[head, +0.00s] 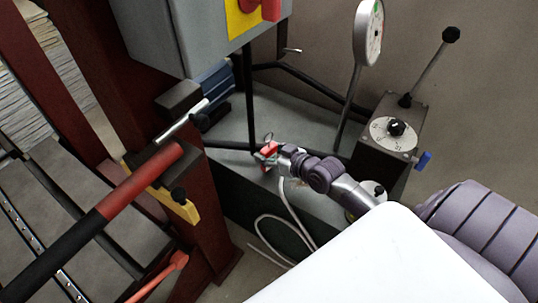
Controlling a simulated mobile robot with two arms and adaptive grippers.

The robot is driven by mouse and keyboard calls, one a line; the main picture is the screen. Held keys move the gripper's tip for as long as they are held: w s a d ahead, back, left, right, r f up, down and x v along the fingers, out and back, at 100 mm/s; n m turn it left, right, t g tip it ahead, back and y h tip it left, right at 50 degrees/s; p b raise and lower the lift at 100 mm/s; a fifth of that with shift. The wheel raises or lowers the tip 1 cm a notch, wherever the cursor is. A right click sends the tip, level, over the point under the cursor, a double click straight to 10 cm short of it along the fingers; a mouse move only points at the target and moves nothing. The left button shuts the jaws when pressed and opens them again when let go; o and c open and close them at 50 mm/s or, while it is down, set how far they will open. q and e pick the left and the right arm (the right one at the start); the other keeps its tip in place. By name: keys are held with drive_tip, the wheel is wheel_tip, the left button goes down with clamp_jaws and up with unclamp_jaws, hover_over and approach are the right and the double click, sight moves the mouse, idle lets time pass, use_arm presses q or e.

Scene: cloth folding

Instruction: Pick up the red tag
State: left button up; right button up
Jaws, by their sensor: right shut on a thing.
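The small red tag (267,149) is near the middle of the head view, above the grey-green top of the machine base, beside a thin black upright rod. A thin dark loop shows just above it. My right gripper (272,157) comes in from the right and is shut on the red tag. The fingers hide part of the tag. Whether the tag touches the surface below cannot be told. My left gripper is not in view.
A grey box (190,35) with a yellow and red switch hangs above. A black control box (385,140) with a dial and lever stands right, near a round gauge (367,30). A dark red frame (135,95) with a red-and-black bar fills the left. A pale hose (262,218) hangs below.

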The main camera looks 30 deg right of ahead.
drive_tip(key=shift+r, duration=0.8)
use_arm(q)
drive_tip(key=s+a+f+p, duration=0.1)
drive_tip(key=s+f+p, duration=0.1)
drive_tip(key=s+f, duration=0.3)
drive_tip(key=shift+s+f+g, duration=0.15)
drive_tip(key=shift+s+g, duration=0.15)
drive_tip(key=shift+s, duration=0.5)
use_arm(e)
drive_tip(key=s+a, duration=0.3)
drive_tip(key=a, duration=0.5)
drive_tip(key=s+a, duration=0.4)
drive_tip(key=a, duration=0.4)
drive_tip(key=shift+a, duration=0.35)
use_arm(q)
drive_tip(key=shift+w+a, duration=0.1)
